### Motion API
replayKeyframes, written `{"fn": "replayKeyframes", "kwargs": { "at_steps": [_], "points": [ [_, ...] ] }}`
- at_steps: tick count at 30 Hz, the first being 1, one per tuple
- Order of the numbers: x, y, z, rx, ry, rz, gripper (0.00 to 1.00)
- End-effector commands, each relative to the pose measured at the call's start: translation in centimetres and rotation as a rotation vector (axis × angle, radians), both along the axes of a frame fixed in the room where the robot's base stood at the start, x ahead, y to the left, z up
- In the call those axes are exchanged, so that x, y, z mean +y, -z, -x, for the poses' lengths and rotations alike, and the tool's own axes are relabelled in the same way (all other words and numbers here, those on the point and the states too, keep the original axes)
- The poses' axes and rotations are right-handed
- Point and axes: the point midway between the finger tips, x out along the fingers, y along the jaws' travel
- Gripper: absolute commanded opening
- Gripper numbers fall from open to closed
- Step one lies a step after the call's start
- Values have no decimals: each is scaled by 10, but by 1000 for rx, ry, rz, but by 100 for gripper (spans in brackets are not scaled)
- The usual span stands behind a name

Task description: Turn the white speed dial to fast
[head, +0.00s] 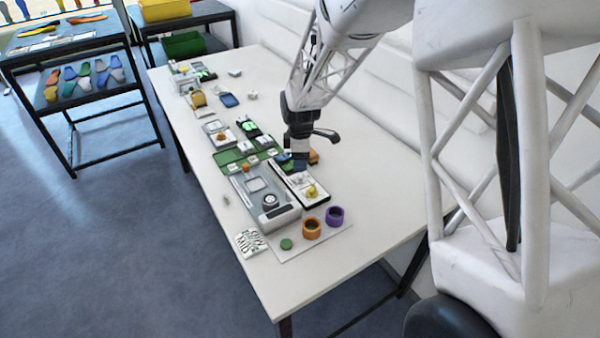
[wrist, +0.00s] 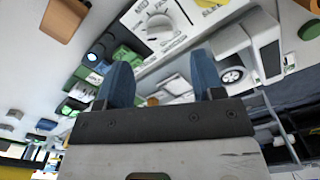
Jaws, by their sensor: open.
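The white speed dial (wrist: 158,24) is a round knob on a white panel (wrist: 150,50) with printed marks, at the top of the wrist view. In the head view the panel (head: 318,203) lies beside a grey machine, partly under my gripper; the dial is too small there to make out clearly. My gripper (wrist: 163,72) has two blue fingers spread apart with nothing between them. In the wrist view the dial appears beyond the fingertips, apart from them. In the head view my gripper (head: 292,162) hangs over the far end of the panel.
A grey machine (head: 284,218) with a round wheel stands left of the panel. An orange ring (head: 311,228), a purple ring (head: 335,217) and a green disc (head: 286,244) lie in front. A yellow knob (head: 311,192) sits on the panel.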

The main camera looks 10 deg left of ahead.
Motion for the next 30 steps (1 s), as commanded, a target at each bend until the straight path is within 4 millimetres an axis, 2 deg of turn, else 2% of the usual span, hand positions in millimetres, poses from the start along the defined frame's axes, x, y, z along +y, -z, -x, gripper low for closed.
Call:
{"fn": "replayKeyframes", "kwargs": {
  "at_steps": [9, 15, 28, 29, 30],
  "points": [
    [0, 38, 0, 1, 0, 0, 62],
    [0, 54, 0, 0, 0, 0, 62],
    [0, 61, 0, 0, 0, 0, 62],
    [0, 61, 0, 0, 0, 0, 60],
    [0, 61, 0, 0, 0, 0, 54]
  ]
}}
